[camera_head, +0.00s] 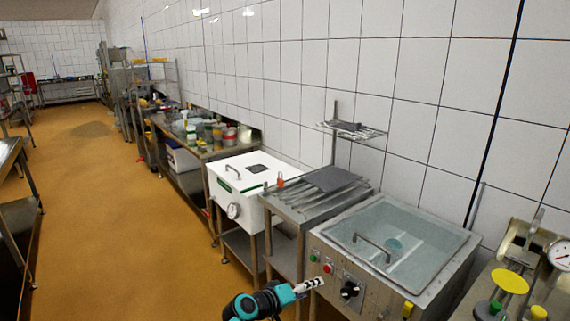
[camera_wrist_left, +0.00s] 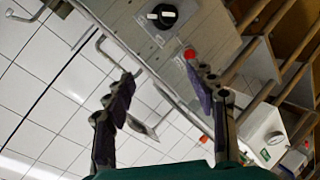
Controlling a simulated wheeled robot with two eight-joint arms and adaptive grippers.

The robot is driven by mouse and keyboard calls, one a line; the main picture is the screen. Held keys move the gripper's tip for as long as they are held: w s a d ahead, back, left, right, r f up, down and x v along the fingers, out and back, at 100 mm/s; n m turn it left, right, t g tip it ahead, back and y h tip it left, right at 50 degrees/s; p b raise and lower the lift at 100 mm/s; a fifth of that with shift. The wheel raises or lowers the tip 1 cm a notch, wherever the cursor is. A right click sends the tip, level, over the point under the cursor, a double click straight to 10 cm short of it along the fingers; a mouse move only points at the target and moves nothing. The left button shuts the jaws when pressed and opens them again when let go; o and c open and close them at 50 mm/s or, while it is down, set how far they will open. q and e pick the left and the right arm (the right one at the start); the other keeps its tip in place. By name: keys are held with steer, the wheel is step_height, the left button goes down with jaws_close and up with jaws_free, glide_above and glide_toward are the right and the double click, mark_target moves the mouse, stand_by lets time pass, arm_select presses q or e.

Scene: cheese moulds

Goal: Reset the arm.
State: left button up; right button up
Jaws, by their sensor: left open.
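My left gripper (camera_head: 309,284) is low in the head view, at the end of my teal and black arm. It is in front of the steel vat unit (camera_head: 345,284) with the clear lid. In the left wrist view my left gripper (camera_wrist_left: 165,80) has its two dark fingers wide apart. Nothing is held between them. The vat's front panel with its black knob (camera_wrist_left: 162,16) and red button (camera_wrist_left: 190,54) shows beyond the fingertips. My right gripper is in neither view.
A steel stand (camera_head: 290,208) and a white box with a dial (camera_head: 235,180) stand left of the vat. A gauge device (camera_head: 556,254) is at the far right. The orange floor (camera_head: 110,230) is open on the left.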

arm_select(q)
steer(key=s+a+r+m+g+y, duration=0.1)
steer(key=s+a+y, duration=0.8)
steer(key=s+a, duration=1.5)
steer(key=s+m+g, duration=0.1)
steer(key=s, duration=0.3)
steer(key=shift+a+y, duration=0.3)
steer(key=shift+y, duration=0.1)
